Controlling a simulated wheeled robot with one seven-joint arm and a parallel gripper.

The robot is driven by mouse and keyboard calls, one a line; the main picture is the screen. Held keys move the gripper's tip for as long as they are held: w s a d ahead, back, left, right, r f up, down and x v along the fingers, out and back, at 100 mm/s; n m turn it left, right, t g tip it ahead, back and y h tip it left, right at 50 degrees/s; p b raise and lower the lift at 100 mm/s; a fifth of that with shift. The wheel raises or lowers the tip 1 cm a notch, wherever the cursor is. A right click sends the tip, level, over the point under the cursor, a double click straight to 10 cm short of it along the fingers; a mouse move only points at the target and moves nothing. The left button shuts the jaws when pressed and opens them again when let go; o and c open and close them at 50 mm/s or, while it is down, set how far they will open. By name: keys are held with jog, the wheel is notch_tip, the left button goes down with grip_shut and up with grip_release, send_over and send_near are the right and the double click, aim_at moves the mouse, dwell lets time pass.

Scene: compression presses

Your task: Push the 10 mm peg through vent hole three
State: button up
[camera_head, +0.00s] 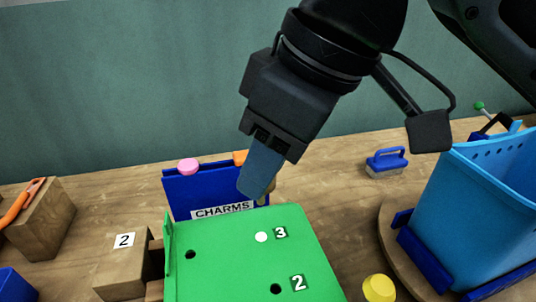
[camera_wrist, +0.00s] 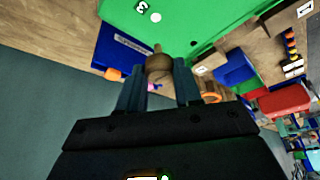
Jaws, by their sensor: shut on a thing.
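My gripper (camera_head: 257,185) is shut on a brown wooden peg (camera_wrist: 158,66), held by its rounded body between the two blue fingers. Its thinner tip points toward the green panel in the wrist view. In the head view, the fingers mostly hide the peg. The green panel (camera_head: 215,265) lies in front of the gripper and also shows in the wrist view (camera_wrist: 185,25). The spot beside label 3, vent hole three (camera_head: 262,237), looks white, while the other holes are dark. The peg appears apart from the panel, near its far edge.
A blue CHARMS bin (camera_head: 190,192) stands behind the panel, with a pink item (camera_head: 188,166) at its rim. A wooden block (camera_head: 125,270) labelled 2 is at left. A yellow knob (camera_head: 379,288) and light-blue bin (camera_head: 475,205) are at right, with a blue brush (camera_head: 386,163) behind.

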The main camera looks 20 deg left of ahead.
aim_at(274, 190)
jog(key=shift+f+b, duration=1.15)
jog(key=shift+f, duration=1.55)
jog(key=shift+p, duration=0.55)
jog(key=shift+f, duration=0.55)
dwell(1.0)
jog(key=shift+r+p, duration=3)
jog(key=shift+r, duration=0.05)
jog(key=shift+s, duration=0.1)
